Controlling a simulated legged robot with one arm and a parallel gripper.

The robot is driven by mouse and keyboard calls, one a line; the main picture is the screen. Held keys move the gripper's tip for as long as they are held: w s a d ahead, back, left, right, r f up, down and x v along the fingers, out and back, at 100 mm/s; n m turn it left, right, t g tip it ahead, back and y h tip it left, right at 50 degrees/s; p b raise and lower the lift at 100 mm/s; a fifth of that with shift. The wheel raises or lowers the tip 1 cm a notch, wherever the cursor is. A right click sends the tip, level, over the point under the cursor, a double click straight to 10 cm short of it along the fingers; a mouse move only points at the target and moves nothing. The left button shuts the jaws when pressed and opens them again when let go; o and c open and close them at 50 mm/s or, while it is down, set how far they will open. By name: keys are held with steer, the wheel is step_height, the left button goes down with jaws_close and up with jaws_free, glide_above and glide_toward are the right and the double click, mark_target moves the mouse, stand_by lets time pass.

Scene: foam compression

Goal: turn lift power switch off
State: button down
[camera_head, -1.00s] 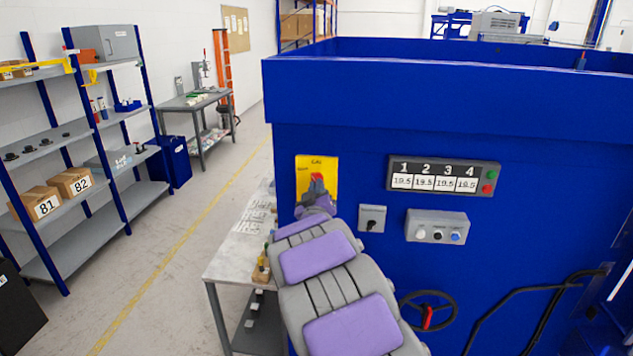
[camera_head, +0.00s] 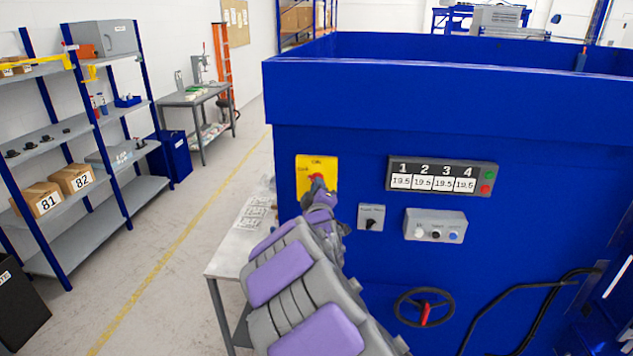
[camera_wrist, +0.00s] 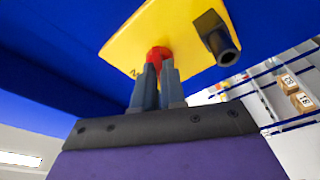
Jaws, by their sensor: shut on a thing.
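A yellow plate (camera_head: 328,165) with small dark lettering is on the blue machine's front, upper left. A red knob (camera_head: 316,178) sits on it and also shows in the wrist view (camera_wrist: 157,54). My gripper (camera_head: 318,188) reaches up to the knob, and its two fingers (camera_wrist: 157,75) are shut on it in the wrist view. The fingers and wrist hide part of the knob, so its exact setting cannot be told. A small grey switch box (camera_head: 371,217) with a dark switch is just right of my wrist, apart from it.
A numbered display panel (camera_head: 443,176) and a grey button box (camera_head: 435,226) are on the machine to the right. A handwheel (camera_head: 424,308) is below. A dark cylinder (camera_wrist: 222,46) juts from the yellow plate beside my fingers. A grey table (camera_head: 228,259) stands left of my arm.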

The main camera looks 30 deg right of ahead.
steer(key=n, duration=0.2)
steer(key=shift+r+n, duration=0.2)
steer(key=shift+n, duration=0.1)
steer(key=n+g+y, duration=0.1)
steer(key=n, duration=0.2)
steer(key=shift+n, duration=0.3)
steer(key=shift+c, duration=2.2)
jaws_free()
steer(key=a+b+v, duration=0.1)
steer(key=b+v, duration=0.2)
steer(key=v, duration=0.4)
steer(key=shift+w+a, duration=0.15)
steer(key=shift+w, duration=0.15)
